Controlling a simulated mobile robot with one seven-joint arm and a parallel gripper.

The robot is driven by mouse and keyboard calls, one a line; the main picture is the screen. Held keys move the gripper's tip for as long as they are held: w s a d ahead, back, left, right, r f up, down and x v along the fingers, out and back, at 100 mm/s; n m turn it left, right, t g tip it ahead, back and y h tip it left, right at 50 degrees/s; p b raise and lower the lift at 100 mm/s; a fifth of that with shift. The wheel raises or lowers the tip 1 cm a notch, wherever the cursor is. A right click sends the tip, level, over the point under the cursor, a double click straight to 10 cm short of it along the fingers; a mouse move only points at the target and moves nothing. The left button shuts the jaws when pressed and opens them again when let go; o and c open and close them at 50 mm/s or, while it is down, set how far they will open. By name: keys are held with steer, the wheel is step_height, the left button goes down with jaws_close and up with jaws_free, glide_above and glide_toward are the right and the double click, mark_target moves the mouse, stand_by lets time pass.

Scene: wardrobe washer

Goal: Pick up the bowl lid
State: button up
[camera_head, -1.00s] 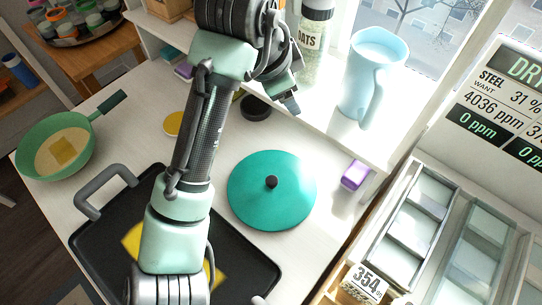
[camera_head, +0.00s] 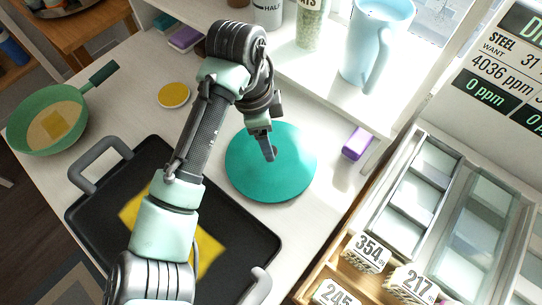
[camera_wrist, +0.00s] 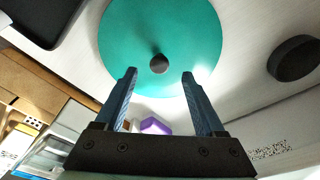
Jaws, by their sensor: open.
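The bowl lid (camera_head: 290,175) is a flat teal disc lying on the white table, right of the black tray. Its round black knob (camera_wrist: 159,64) shows in the wrist view, near the middle of the teal disc (camera_wrist: 125,45). My gripper (camera_head: 270,157) is above the lid in the head view and hides the knob there. In the wrist view my gripper (camera_wrist: 160,75) is open, its two blue fingers pointing toward the lid with the knob between and just beyond their tips. Nothing is held.
A black tray (camera_head: 100,225) with a yellow cloth lies left of the lid. A purple block (camera_head: 356,143) sits to its right. A black round object (camera_wrist: 294,59) is beside the lid. A blue pitcher (camera_head: 375,45) stands on the ledge behind.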

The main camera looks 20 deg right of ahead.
steer(key=f, duration=0.3)
steer(key=shift+d+f, duration=0.25)
steer(key=shift+f, duration=0.15)
jaws_close()
stand_by(1.1)
